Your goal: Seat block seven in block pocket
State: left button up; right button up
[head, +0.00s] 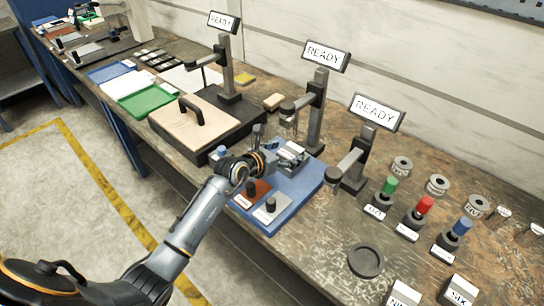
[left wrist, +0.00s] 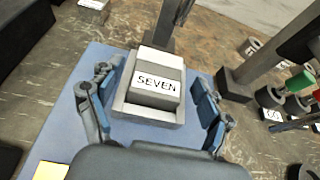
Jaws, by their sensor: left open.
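Block seven (left wrist: 157,82) is a pale grey block with a white label reading SEVEN. In the left wrist view it sits within the raised rim of the grey block pocket (left wrist: 148,117); I cannot tell whether it is fully down. My left gripper (left wrist: 152,100) is open, with one finger on each side of the block and pocket, apart from both. In the head view the left gripper (head: 268,150) is over the blue mat (head: 310,186), and the block (head: 291,153) shows just right of it, partly hidden. My right gripper is in neither view.
Microscope-like stands with READY signs, one beside the mat (head: 318,100), rise behind. A wooden board with a black handle (head: 190,125) lies left. Brown (head: 252,194) and grey (head: 272,207) plates with knobs are on the mat.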

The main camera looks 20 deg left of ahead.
pick_arm(q)
jog(key=v, duration=0.9)
jog(key=shift+s+a+r+b, duration=0.1)
jog(key=shift+s+r+b, duration=0.1)
jog(key=shift+b, duration=0.1)
